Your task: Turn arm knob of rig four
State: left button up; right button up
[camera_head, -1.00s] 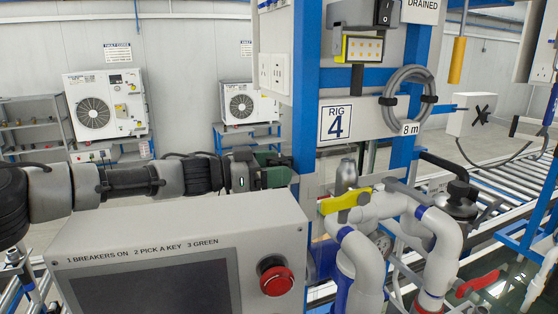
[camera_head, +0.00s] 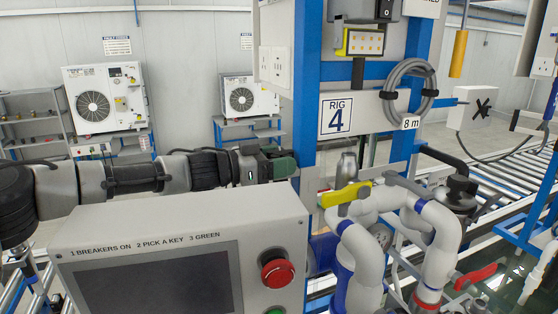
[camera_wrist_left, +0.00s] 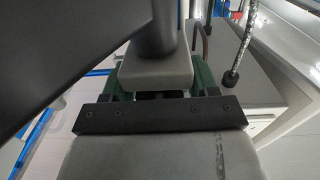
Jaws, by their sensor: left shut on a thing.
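The rig four sign (camera_head: 337,117) hangs on the blue frame above my left gripper (camera_head: 283,167). My left arm comes in from the left behind the grey control console. The gripper's green jaws are at the left side of the frame, just above the console's top edge. My right gripper is not in view.
The console (camera_head: 190,225) with a red stop button (camera_head: 277,270) fills the lower left. A coiled grey hose (camera_head: 408,92) hangs above. A roller conveyor (camera_head: 500,170) runs behind.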

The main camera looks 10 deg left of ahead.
pick_arm(q)
jog(key=shift+f+n+t+y, duration=0.2)
jog(key=shift+n+t+y, duration=0.3)
jog(key=shift+n+t, duration=0.2)
jog(key=shift+r+n+t+y+b, duration=0.1)
jog(key=shift+n+t+y+b, duration=0.3)
jog(key=shift+t+y+b, duration=0.15)
jog(key=shift+r+t, duration=0.1)
jog(key=shift+t, duration=0.25)
jog(key=o, duration=0.9)
jog(key=shift+s+a+b, duration=0.3)
jog(key=shift+a, duration=0.05)
jog(key=v, duration=0.6)
jog(key=shift+s+a+r+b, duration=0.1)
jog(key=shift+s+b, duration=0.15)
jog(key=shift+b, duration=0.05)
